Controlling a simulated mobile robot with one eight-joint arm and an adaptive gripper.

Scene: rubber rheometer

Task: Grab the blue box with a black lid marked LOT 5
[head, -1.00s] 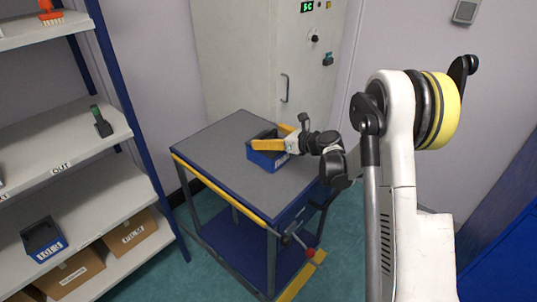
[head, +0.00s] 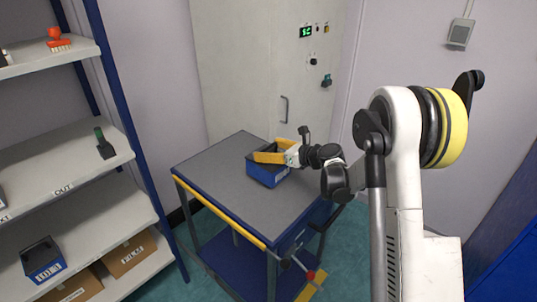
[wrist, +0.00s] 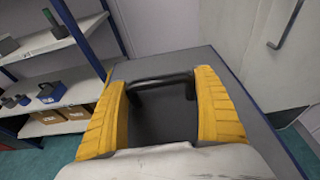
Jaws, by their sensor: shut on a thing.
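A blue box (head: 266,173) with a dark top is at the grey top of the cart; a white label on its front is too small to read. My gripper (head: 268,152) is shut on this box, with a yellow finger on either side of its upper part. In the wrist view, the black top (wrist: 165,125) and a raised black bar lie between the yellow fingers (wrist: 160,105). I cannot tell whether the box's underside touches the cart.
The cart (head: 215,165) has a clear grey top around the box. A shelf rack (head: 90,200) on the left holds another blue box (head: 42,262), cardboard boxes (head: 128,255) and a green-handled tool (head: 104,144). A pale cabinet (head: 240,70) stands behind the cart.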

